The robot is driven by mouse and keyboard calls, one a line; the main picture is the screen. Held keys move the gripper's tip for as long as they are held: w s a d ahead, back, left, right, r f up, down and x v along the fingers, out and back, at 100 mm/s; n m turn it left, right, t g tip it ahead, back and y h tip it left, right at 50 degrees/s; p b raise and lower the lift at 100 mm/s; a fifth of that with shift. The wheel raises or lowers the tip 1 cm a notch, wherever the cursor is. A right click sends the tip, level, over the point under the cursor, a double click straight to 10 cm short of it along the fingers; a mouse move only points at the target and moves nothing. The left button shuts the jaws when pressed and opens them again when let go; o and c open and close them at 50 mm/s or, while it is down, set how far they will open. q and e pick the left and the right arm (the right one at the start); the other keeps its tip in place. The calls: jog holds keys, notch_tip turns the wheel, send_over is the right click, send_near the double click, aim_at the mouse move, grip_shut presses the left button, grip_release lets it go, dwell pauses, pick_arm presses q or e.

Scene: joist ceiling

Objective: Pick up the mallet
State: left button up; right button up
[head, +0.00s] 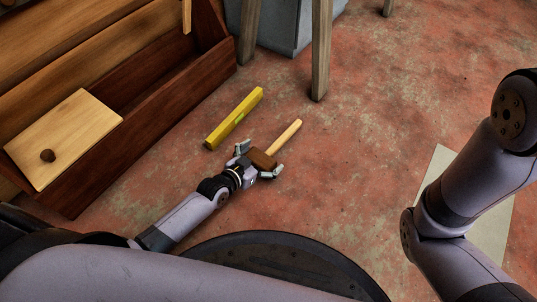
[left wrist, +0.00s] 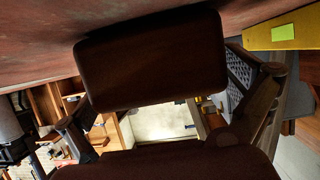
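The mallet lies on the red floor, with a dark brown head (head: 262,160) and a pale wooden handle (head: 286,136) pointing up and to the right, away from me. My left gripper (head: 258,159) is low at the floor, its fingers spread on either side of the mallet head. In the left wrist view the dark head (left wrist: 150,60) fills the space ahead between the two fingers (left wrist: 165,115); the handle is hidden there. I see no firm grip on the head. My right gripper is out of view; only right arm links show at the right.
A yellow spirit level (head: 234,118) lies just beyond the left gripper; it also shows in the left wrist view (left wrist: 285,32). A wooden chest (head: 150,125) stands at left. Wooden legs (head: 320,60) stand behind. A pale sheet (head: 492,215) lies at right. Floor right of the mallet is clear.

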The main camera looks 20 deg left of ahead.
pick_arm(q)
jog(key=c, duration=1.4)
jog(key=shift+r, duration=0.15)
